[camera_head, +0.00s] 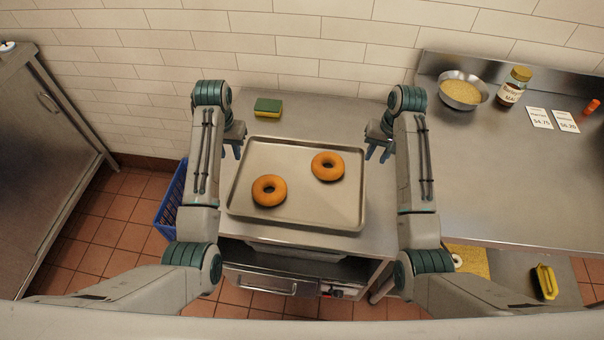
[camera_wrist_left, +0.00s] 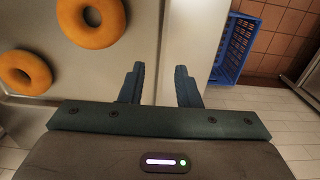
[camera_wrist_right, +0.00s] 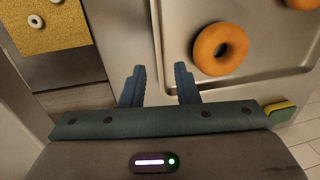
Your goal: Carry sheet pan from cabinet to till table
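The sheet pan (camera_head: 300,203) is a grey rimmed tray lying on a metal cabinet top in the middle of the head view. Two orange-brown bagels lie in it, one left of centre (camera_head: 269,190) and one toward the back right (camera_head: 327,166). My left gripper (camera_head: 237,150) is open at the pan's left edge, its fingers apart near the rim. My right gripper (camera_head: 377,152) is open at the pan's right edge. In the left wrist view the fingers (camera_wrist_left: 160,85) have nothing between them. In the right wrist view the fingers (camera_wrist_right: 160,85) straddle or hover over the pan's rim; contact is unclear.
A green-yellow sponge (camera_head: 268,107) lies behind the pan. The right-hand table holds a bowl (camera_head: 462,91), a jar (camera_head: 514,87) and price cards (camera_head: 540,118); its front part is clear. A blue crate (camera_head: 172,200) stands on the floor at left.

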